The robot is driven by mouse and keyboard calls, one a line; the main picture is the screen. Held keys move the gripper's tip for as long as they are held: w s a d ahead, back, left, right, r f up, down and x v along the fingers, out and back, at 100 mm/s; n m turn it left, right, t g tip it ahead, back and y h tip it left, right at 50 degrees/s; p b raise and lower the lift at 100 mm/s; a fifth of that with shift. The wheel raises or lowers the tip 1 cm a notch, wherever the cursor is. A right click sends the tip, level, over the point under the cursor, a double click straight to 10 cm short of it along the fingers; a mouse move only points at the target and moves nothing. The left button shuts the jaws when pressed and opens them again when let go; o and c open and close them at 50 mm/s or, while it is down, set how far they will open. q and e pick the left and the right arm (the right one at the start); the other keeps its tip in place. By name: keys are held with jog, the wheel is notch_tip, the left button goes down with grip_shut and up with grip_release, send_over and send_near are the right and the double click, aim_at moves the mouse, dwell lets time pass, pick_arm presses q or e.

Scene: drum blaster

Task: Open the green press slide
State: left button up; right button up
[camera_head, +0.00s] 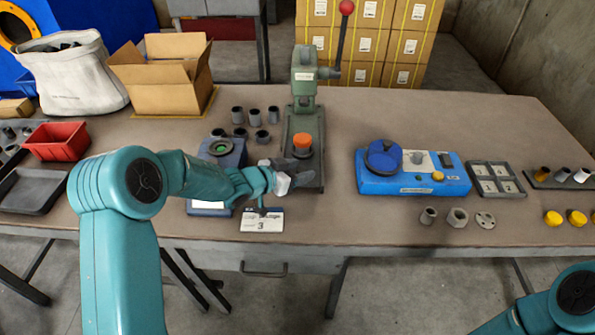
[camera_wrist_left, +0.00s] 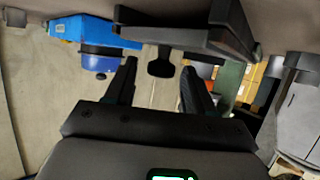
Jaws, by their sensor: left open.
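The green press (camera_head: 304,72) stands upright at the back middle of the table. Its dark base (camera_head: 313,121) extends toward me and carries an orange piece (camera_head: 303,142). My left gripper (camera_head: 297,176) is open at the near end of this base, partly hiding it. In the left wrist view, a dark knob-like handle (camera_wrist_left: 160,67) under the dark slide or base end (camera_wrist_left: 190,36) shows between the open fingers of my left gripper (camera_wrist_left: 159,75). I cannot tell whether they touch it. Only part of my right arm shows, at the lower right; its gripper is out of view.
A blue fixture (camera_head: 412,183) and a grey tray (camera_head: 494,179) sit right of the press. Dark cups (camera_head: 255,117) stand to its left. A card marked 3 (camera_head: 262,221) is near the table's front edge. A red bin (camera_head: 56,141) and cardboard box (camera_head: 164,78) are at left.

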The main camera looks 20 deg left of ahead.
pick_arm(q)
jog(key=p+v, duration=0.1)
jog(key=v, duration=1.5)
jog(key=shift+s+a, duration=0.1)
jog(key=shift+a, duration=0.1)
